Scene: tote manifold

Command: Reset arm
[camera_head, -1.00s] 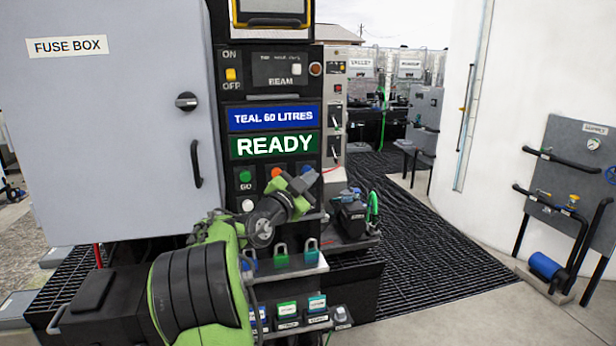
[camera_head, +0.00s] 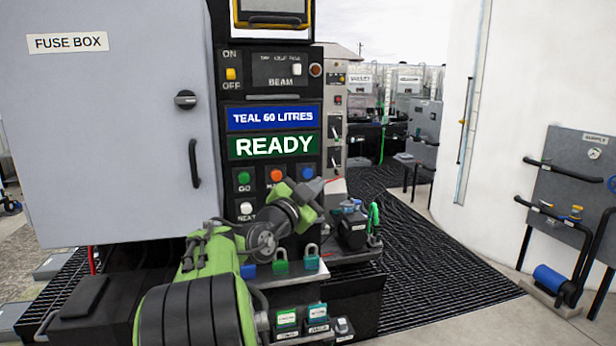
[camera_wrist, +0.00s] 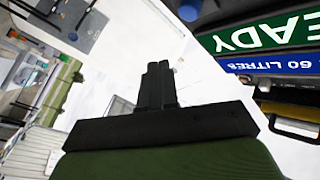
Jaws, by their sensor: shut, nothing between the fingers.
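My gripper (camera_wrist: 158,85) is shut and empty in the wrist view, its two black fingers pressed together and pointing up the picture. In the head view my green and grey arm is folded in front of the control panel (camera_head: 272,96), with its wrist close to the panel's lower buttons. The fingers are hard to make out there. The panel shows a blue "TEAL 60 LITRES" sign (camera_head: 274,117) and a green "READY" sign (camera_head: 274,146). The wrist view shows these signs upside down at the upper right.
A grey fuse box (camera_head: 100,150) stands at the left with its door shut. Several padlocks, including a teal one (camera_head: 312,260), sit on a shelf below the panel. A sample panel (camera_head: 568,185) with black rails stands at the right. Dark grating (camera_head: 430,265) lies clear between.

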